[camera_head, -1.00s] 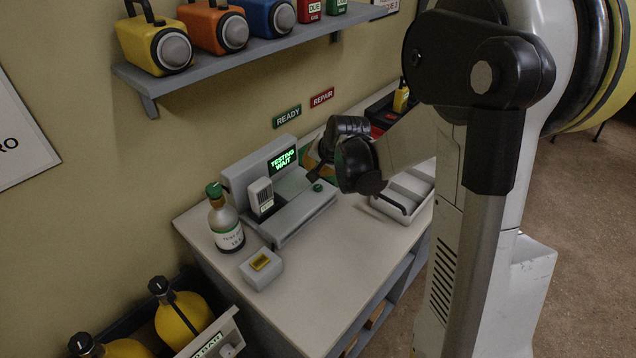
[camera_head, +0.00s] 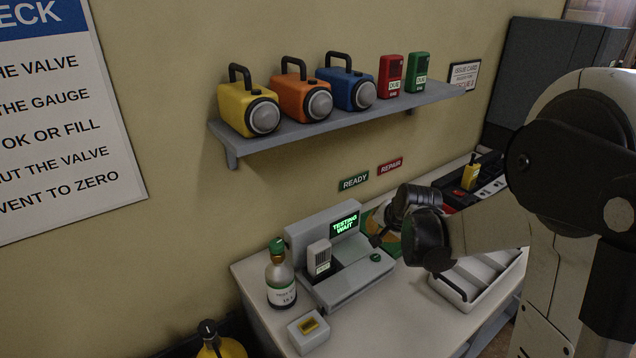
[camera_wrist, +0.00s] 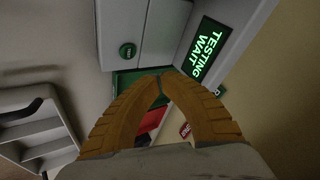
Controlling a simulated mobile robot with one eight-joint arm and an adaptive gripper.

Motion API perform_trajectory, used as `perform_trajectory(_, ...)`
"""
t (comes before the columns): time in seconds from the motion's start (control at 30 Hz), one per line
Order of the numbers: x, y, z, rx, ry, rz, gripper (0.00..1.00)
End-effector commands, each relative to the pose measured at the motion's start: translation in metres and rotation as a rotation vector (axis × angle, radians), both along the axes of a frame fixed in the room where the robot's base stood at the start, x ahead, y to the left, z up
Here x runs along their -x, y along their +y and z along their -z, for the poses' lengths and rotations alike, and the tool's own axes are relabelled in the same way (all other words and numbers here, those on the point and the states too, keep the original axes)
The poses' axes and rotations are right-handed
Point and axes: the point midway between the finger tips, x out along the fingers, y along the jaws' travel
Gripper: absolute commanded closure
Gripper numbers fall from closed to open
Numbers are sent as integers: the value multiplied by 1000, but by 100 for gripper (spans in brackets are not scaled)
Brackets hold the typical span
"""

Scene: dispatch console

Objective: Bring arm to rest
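My gripper (camera_wrist: 162,78) is shut in the wrist view, its two orange-brown fingertips meeting with nothing visible clamped between them. In the head view my dark wrist (camera_head: 428,238) hangs just right of the grey test station (camera_head: 350,285), and my fingers are not clear there. My arm stretches in from the right over the bench. The station's screen (camera_head: 344,224) reads TESTING WAIT, and a pale handheld unit (camera_head: 320,257) stands upright in it. The station's green button (camera_wrist: 127,50) shows beyond my fingertips in the wrist view, apart from them.
A pale divided tray (camera_head: 488,277) lies below my forearm. The wall shelf (camera_head: 340,124) carries lamps and small red and green units.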

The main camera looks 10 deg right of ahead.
Motion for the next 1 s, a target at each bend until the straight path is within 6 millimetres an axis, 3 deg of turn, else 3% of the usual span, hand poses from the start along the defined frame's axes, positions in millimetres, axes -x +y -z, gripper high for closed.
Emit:
perform_trajectory(0.13, 9, 8, -9, 18, 2, -26, 100)
perform_trajectory(0.27, 34, 27, -31, 68, 8, -98, 100)
perform_trajectory(0.4, 74, 53, -55, 143, 17, -204, 100)
perform_trajectory(0.6, 138, 84, -74, 253, 25, -358, 100)
perform_trajectory(0.8, 201, 107, -75, 360, 30, -508, 100)
perform_trajectory(1.0, 244, 118, -66, 437, 32, -616, 100)
